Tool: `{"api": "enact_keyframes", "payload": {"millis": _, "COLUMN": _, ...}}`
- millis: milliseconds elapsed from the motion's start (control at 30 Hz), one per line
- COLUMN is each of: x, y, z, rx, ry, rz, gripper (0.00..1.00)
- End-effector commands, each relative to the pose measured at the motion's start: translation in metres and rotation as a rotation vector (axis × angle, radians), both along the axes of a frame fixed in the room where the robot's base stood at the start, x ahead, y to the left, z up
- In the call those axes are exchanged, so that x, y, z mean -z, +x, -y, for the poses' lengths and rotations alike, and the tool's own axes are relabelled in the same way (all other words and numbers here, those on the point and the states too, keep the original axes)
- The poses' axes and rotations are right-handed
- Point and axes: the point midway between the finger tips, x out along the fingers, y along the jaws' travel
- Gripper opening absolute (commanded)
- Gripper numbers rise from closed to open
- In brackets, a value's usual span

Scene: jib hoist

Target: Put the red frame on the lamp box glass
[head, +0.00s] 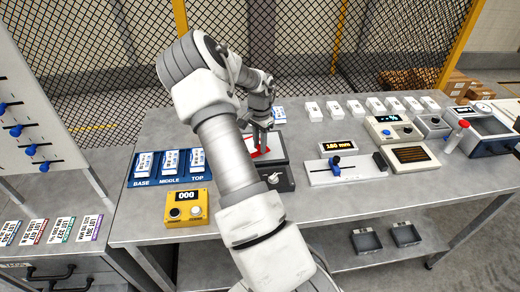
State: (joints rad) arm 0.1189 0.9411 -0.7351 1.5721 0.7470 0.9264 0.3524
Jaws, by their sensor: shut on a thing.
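My gripper (262,145) points down over the dark lamp box (284,172) in the middle of the bench. It is shut on the red frame (259,154), of which only a small part shows below the fingers. A pale patch of the lamp box glass (249,144) shows beside the red. My arm hides the left part of the box and much of the frame. I cannot tell whether the frame touches the glass or hangs just above it.
A blue tray (156,183) marked BASE, MIDDLE and TOP and a yellow counter (187,208) stand left of my arm. A measuring slide (345,171) stands right of the lamp box. Several white blocks (355,109) line the back. The bench's front right is clear.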

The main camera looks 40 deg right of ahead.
Motion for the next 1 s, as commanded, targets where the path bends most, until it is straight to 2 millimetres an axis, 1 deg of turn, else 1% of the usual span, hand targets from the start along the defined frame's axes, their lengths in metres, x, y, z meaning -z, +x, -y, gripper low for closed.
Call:
{"api": "enact_keyframes", "payload": {"millis": 100, "x": 0.017, "y": -0.002, "z": 0.000, "rx": 0.000, "ry": 0.000, "rz": -0.005, "gripper": 0.00}}
{"api": "enact_keyframes", "payload": {"millis": 200, "x": 0.028, "y": -0.002, "z": 0.000, "rx": 0.001, "ry": 0.001, "rz": -0.003, "gripper": 0.00}}
{"api": "enact_keyframes", "payload": {"millis": 467, "x": 0.030, "y": -0.001, "z": 0.000, "rx": 0.000, "ry": 0.000, "rz": -0.001, "gripper": 0.00}}
{"api": "enact_keyframes", "payload": {"millis": 567, "x": 0.034, "y": -0.001, "z": 0.000, "rx": 0.000, "ry": 0.000, "rz": -0.001, "gripper": 0.00}}
{"api": "enact_keyframes", "payload": {"millis": 600, "x": 0.032, "y": -0.001, "z": 0.000, "rx": 0.000, "ry": 0.000, "rz": -0.001, "gripper": 0.31}}
{"api": "enact_keyframes", "payload": {"millis": 733, "x": 0.032, "y": -0.001, "z": 0.000, "rx": 0.000, "ry": 0.000, "rz": -0.001, "gripper": 0.54}}
{"api": "enact_keyframes", "payload": {"millis": 767, "x": 0.032, "y": -0.001, "z": 0.000, "rx": 0.000, "ry": 0.000, "rz": -0.001, "gripper": 0.55}}
{"api": "enact_keyframes", "payload": {"millis": 1000, "x": 0.032, "y": -0.001, "z": 0.000, "rx": 0.000, "ry": 0.000, "rz": -0.001, "gripper": 0.55}}
